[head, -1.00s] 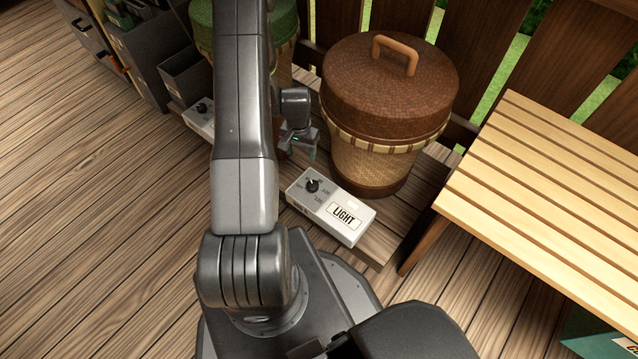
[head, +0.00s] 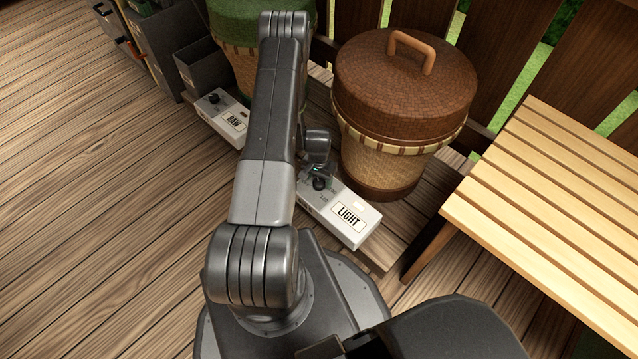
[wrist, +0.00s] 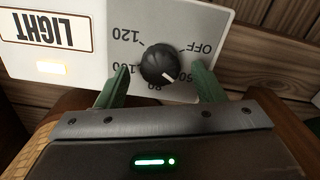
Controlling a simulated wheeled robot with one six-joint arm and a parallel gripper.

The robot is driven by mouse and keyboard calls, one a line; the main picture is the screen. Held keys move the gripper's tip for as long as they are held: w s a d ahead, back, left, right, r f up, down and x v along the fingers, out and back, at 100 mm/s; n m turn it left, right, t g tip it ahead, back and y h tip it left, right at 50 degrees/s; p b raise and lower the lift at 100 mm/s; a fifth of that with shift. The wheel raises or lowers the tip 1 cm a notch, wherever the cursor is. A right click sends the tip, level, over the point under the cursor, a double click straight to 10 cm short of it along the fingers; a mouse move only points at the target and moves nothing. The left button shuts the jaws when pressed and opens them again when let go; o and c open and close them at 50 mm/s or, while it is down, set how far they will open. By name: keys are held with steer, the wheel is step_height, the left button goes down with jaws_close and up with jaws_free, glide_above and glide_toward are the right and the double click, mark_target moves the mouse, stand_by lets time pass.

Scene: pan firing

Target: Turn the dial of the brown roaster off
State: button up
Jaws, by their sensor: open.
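The brown roaster (head: 400,85) is a woven basket with a brown lid and an orange handle. Its light grey control box (head: 372,222), labelled LIGHT, sits in front of it. OFF is printed at the dial's upper right there. My gripper (wrist: 161,84) is open, its green fingers on either side of the dial, with gaps visible. In the head view my gripper (head: 319,173) is over the dial end of the box.
A small lamp (wrist: 53,68) on the box glows. A green-lidded roaster (head: 235,25) with a box labelled RAW (head: 228,122) stands to the left. A slatted wooden bench (head: 540,170) is at the right. The deck on the left is clear.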

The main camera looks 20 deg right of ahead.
steer(key=shift+f, duration=1.15)
steer(key=c, duration=1)
steer(key=shift+o, duration=0.2)
steer(key=shift+n+b, duration=0.5)
steer(key=shift+b, duration=0.05)
steer(key=shift+f+n+b, duration=0.15)
steer(key=shift+n+b, duration=0.65)
steer(key=shift+n, duration=0.2)
steer(key=n+b, duration=0.1)
steer(key=n, duration=0.1)
steer(key=shift+n+b, duration=0.3)
steer(key=shift+n, duration=0.1)
steer(key=n+b, duration=0.2)
steer(key=n, duration=0.4)
steer(key=shift+b, duration=0.35)
steer(key=shift+r+n, duration=0.2)
steer(key=shift+n, duration=0.1)
